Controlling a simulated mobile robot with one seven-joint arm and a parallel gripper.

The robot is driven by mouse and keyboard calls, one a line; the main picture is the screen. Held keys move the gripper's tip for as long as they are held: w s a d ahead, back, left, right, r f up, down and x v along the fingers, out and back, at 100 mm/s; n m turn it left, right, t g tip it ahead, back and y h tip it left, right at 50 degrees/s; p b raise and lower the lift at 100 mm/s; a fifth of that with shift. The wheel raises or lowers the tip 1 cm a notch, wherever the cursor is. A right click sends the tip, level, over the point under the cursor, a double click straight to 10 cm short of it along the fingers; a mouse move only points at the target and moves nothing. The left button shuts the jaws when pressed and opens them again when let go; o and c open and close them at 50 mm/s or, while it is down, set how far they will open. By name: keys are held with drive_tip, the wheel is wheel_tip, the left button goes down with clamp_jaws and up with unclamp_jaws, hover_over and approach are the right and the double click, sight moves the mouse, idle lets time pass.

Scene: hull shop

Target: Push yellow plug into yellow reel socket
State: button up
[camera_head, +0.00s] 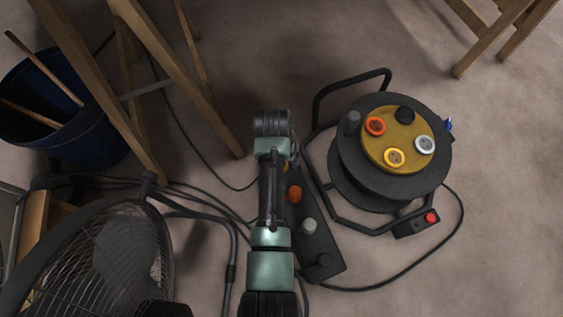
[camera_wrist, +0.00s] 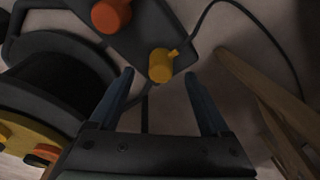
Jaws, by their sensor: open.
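The yellow plug (camera_wrist: 161,65) stands on a dark board, between and just beyond my open fingertips in the wrist view. My gripper (camera_wrist: 159,77) is open and empty; I cannot tell whether the plug's base lies within the jaws. In the head view, my arm hides the fingers and nearly all of the yellow plug. The dark board (camera_head: 328,262) lies left of the cable reel (camera_head: 350,175). The reel's yellow socket (camera_head: 394,157) is on the front part of its yellow top, facing up, with nothing in it. The wrist view shows part of the reel's yellow face (camera_wrist: 22,142) at lower left.
Orange (camera_head: 294,194), grey (camera_head: 310,227) and black (camera_head: 323,260) plugs share the board. The reel has orange (camera_head: 375,126), white (camera_head: 424,144) and black (camera_head: 405,115) sockets. A fan (camera_head: 95,255), blue bucket (camera_head: 70,125), wooden legs (camera_head: 140,90) and cables crowd the left.

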drive_tip(key=f+b, duration=0.2)
drive_tip(key=f, duration=0.1)
drive_tip(key=f+b, duration=0.1)
drive_tip(key=b, duration=0.1)
drive_tip(key=shift+w+d+f, duration=0.1)
drive_tip(key=shift+w+f, duration=0.15)
drive_tip(key=shift+w, duration=0.15)
drive_tip(key=shift+r, duration=0.1)
clamp_jaws()
